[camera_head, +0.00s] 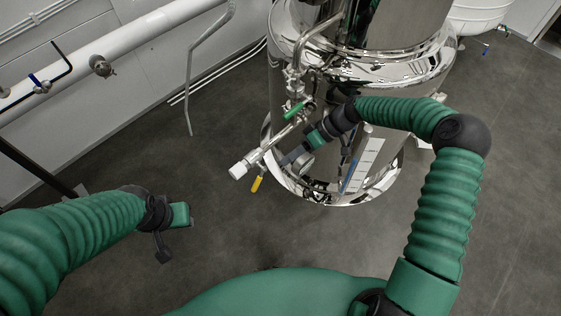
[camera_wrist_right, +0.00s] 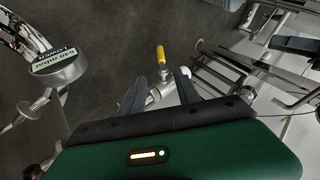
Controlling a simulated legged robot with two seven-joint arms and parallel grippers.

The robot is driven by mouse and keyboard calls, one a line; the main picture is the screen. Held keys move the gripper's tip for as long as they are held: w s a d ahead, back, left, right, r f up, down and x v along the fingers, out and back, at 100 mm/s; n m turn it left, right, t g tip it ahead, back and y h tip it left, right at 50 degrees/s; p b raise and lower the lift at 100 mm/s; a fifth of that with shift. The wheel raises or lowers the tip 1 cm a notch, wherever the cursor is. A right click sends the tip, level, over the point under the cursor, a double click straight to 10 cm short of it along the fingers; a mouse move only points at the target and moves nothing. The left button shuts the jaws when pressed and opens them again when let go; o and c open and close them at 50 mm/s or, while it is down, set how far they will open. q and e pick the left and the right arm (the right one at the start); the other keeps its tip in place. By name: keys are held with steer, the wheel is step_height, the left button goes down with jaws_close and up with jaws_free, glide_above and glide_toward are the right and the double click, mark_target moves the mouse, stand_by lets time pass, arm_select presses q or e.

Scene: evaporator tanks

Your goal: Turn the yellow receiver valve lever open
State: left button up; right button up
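The yellow valve lever (camera_head: 257,184) hangs at the lower left of the shiny steel tank (camera_head: 345,188), pointing down. In the right wrist view, the yellow lever (camera_wrist_right: 161,54) stands just beyond the fingertips, with a metal valve fitting (camera_wrist_right: 160,92) below it, seen between the fingers. My right gripper (camera_head: 288,158) is beside the tank's lower pipework, close to the lever. In the right wrist view, my right gripper (camera_wrist_right: 161,86) has its two dark fingers apart, with no grip on the lever visible. My left gripper (camera_head: 178,218) is out over the floor at the left, away from the tank; its fingers are unclear.
A round gauge (camera_wrist_right: 57,62) stands left of my right fingers. A white horizontal pipe (camera_head: 130,42) runs along the wall. The floor (camera_head: 235,225) left of the tank is clear.

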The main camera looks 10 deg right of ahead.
mark_target(259, 179)
steer(key=shift+d, duration=0.1)
steer(key=shift+s+f+b, duration=0.1)
steer(key=shift+f+b, duration=0.2)
steer(key=shift+c, duration=1.2)
steer(key=s+f+m+y+b, duration=0.1)
steer(key=f+m+y+b, duration=0.1)
steer(key=f+b, duration=0.1)
steer(key=s+f+m+y+b, duration=0.1)
steer(key=f+m+y+b, duration=0.1)
steer(key=f, duration=0.3)
steer(key=s+f+m+y+b, duration=0.2)
steer(key=f+m+b, duration=0.1)
steer(key=f+m, duration=0.1)
steer(key=shift+f+t+y+b, duration=0.3)
steer(key=shift+f+y+b, duration=0.1)
steer(key=shift+f, duration=0.2)
jaws_close()
step_height(259, 179, down, 7)
steer(key=d+m+t+y+b, duration=0.3)
steer(key=m+t+y+b, duration=0.15)
steer(key=m+t, duration=0.5)
steer(key=w+a+r+m+b, duration=0.1)
steer(key=w+a+r+b, duration=0.1)
steer(key=a+r, duration=0.4)
steer(key=a, duration=0.5)
steer(key=shift+w+a+m+h, duration=0.25)
steer(key=shift+a+m+h, duration=0.05)
steer(key=shift+m+h, duration=0.05)
